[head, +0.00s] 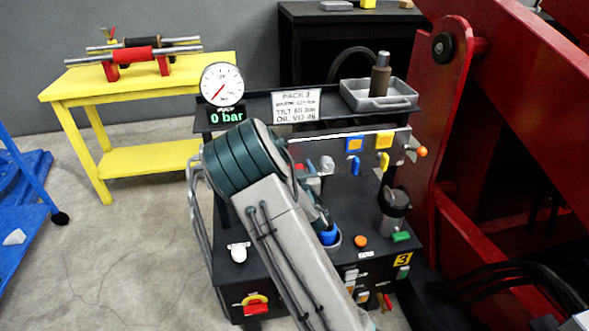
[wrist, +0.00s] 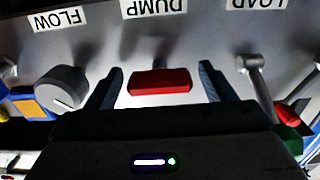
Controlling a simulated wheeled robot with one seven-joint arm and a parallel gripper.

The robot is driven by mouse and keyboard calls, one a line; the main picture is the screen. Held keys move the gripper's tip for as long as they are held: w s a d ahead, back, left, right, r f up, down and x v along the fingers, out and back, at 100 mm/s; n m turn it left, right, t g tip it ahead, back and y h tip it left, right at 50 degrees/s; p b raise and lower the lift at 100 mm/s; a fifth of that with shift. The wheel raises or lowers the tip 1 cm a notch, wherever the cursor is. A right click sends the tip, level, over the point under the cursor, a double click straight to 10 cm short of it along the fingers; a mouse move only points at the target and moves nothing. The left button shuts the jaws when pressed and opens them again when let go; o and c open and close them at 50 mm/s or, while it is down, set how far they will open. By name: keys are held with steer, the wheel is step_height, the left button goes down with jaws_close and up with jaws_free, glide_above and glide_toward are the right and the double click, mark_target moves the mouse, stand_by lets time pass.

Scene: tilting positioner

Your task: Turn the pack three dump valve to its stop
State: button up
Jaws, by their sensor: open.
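The dump valve's red handle (wrist: 161,80) sits under the upside-down DUMP label (wrist: 156,8) in the wrist view. It lies level across the picture, between my gripper's (wrist: 160,82) two open fingers, with a gap on each side. I cannot tell from this view how deep the fingers reach around it. In the head view a small red part (head: 312,169) shows on the pack's panel beside my arm. My gripper's fingers are not clear there, as my arm hides part of the panel.
A grey FLOW knob (wrist: 60,88) is left of the handle and a metal LOAD lever (wrist: 256,75) is right, both close to the fingers. The pack's gauge (head: 222,84) stands above a 0 bar readout. A grey tray (head: 378,97) and a jug (head: 393,212) are near the panel.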

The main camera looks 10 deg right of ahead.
steer(key=c, duration=1)
steer(key=shift+n+b, duration=0.3)
steer(key=n+b, duration=0.3)
steer(key=shift+f+n, duration=0.15)
steer(key=shift+n, duration=0.15)
steer(key=n+b, duration=0.2)
steer(key=n, duration=0.2)
steer(key=shift+n+b, duration=0.3)
steer(key=n+b, duration=0.2)
steer(key=n, duration=0.2)
steer(key=shift+a, duration=0.1)
steer(key=n+b, duration=0.1)
steer(key=n, duration=0.4)
